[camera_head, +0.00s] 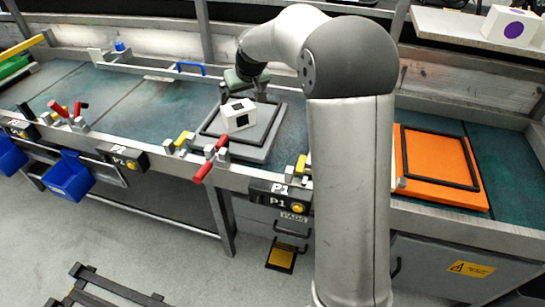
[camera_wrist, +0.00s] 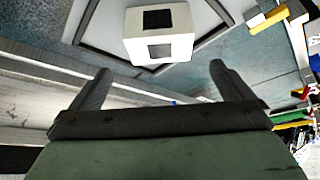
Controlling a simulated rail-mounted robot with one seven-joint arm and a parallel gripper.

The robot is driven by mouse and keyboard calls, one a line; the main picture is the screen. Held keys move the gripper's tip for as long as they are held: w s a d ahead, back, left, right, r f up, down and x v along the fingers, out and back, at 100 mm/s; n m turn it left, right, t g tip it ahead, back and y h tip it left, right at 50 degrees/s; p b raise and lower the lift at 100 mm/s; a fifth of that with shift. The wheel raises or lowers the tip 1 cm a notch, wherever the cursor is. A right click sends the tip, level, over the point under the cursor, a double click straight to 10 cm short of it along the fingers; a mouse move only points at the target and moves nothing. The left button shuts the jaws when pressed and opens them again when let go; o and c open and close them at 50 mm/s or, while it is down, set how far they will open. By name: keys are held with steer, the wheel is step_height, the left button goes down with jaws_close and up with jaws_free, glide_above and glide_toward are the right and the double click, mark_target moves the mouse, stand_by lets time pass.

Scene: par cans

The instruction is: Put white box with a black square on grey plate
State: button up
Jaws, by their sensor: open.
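The white box with a black square (camera_head: 238,115) sits on the grey plate (camera_head: 258,152), inside its raised dark frame. In the wrist view the white box (camera_wrist: 158,45) shows dark squares on two faces, ahead of my fingers near the top edge. The grey plate (camera_wrist: 95,30) spreads around and behind it there. My gripper (camera_wrist: 160,72) is open and empty, its two fingers apart and not touching the box.
An orange plate (camera_head: 415,189) with a black frame lies to the right on the bench. Red-handled clamps (camera_head: 208,165) line the front edge. Another white box with a purple dot (camera_head: 509,27) stands on the upper right shelf. Blue bins (camera_head: 70,178) hang at the left.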

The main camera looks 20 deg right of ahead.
steer(key=s+f+m+g, duration=0.1)
steer(key=s+f+g, duration=0.2)
steer(key=s, duration=1.7)
steer(key=s+f+m+g+h, duration=0.1)
steer(key=s+f+g, duration=0.2)
steer(key=s, duration=1.7)
steer(key=shift+s+f, duration=0.3)
steer(key=shift+s, duration=0.1)
steer(key=shift+d, duration=0.1)
